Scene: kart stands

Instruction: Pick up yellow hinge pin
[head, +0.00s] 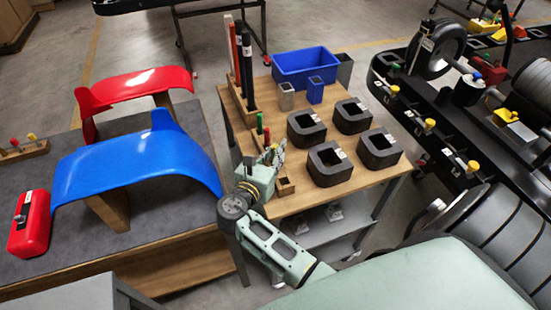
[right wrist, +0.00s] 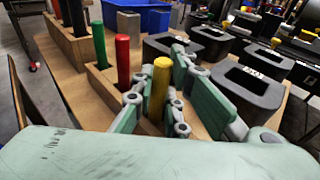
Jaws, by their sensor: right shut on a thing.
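The yellow hinge pin (right wrist: 160,85) stands upright between the two fingers of my right gripper (right wrist: 160,92) in the right wrist view. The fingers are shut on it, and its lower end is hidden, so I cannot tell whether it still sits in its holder. In the head view my right gripper (head: 273,157) is over the near left part of the wooden table, and the pin cannot be made out there. A wooden holder (head: 285,187) shows beside the gripper. My left gripper is out of view.
A green pin (right wrist: 99,46) and a red pin (right wrist: 123,60) stand close to the left of my fingers. Black U-shaped blocks (head: 330,163) stand to the right on the table. Tall rods (head: 247,62) and a blue bin (head: 305,67) are farther back.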

